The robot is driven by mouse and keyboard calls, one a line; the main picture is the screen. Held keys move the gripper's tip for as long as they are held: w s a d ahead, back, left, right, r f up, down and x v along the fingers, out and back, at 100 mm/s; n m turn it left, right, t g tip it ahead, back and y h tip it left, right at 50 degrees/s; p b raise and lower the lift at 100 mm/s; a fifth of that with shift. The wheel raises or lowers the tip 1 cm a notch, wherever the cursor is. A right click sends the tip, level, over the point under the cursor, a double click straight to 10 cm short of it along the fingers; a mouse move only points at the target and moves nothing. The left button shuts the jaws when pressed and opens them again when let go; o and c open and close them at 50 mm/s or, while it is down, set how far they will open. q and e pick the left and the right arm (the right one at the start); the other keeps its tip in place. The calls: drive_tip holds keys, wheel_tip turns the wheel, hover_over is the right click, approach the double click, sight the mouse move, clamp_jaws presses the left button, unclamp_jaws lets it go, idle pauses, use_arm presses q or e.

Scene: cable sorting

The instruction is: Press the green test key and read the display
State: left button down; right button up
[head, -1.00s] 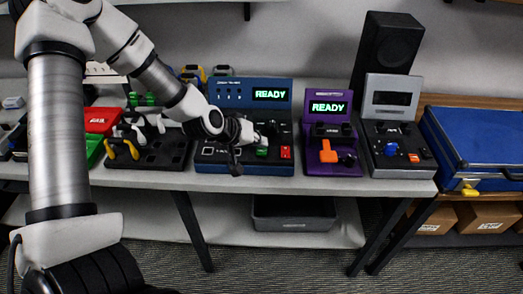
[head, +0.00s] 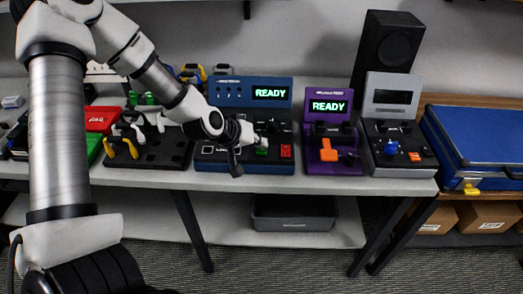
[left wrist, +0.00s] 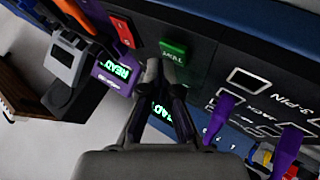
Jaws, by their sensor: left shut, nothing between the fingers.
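The blue tester (head: 228,92) stands on the table, and its display (head: 271,93) reads READY in green. The green key (head: 262,151) is on its dark front panel, left of a red key. It also shows in the left wrist view (left wrist: 174,52), just beyond the fingertips. My left gripper (left wrist: 162,64) is shut and empty, with its tips close to the green key's edge. I cannot tell whether they touch it. The gripper also shows in the head view (head: 256,139), above the panel. My right gripper is not in view.
A purple tester (head: 313,158), also reading READY, and a grey tester (head: 388,84) with a dark screen stand to the right. A black speaker (head: 393,40) is behind. A black holder (head: 160,160) and tools are at left. A blue case (head: 485,135) is far right.

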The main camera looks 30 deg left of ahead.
sight(260, 150)
use_arm(q)
drive_tip(key=shift+f+b, duration=0.3)
drive_tip(key=shift+f, duration=0.05)
idle(0.6)
drive_tip(key=shift+r, duration=0.1)
drive_tip(key=shift+r+p, duration=0.7)
drive_tip(key=shift+p, duration=0.1)
wheel_tip(260, 150, up, 5)
drive_tip(key=p, duration=0.5)
drive_tip(key=shift+r, duration=0.1)
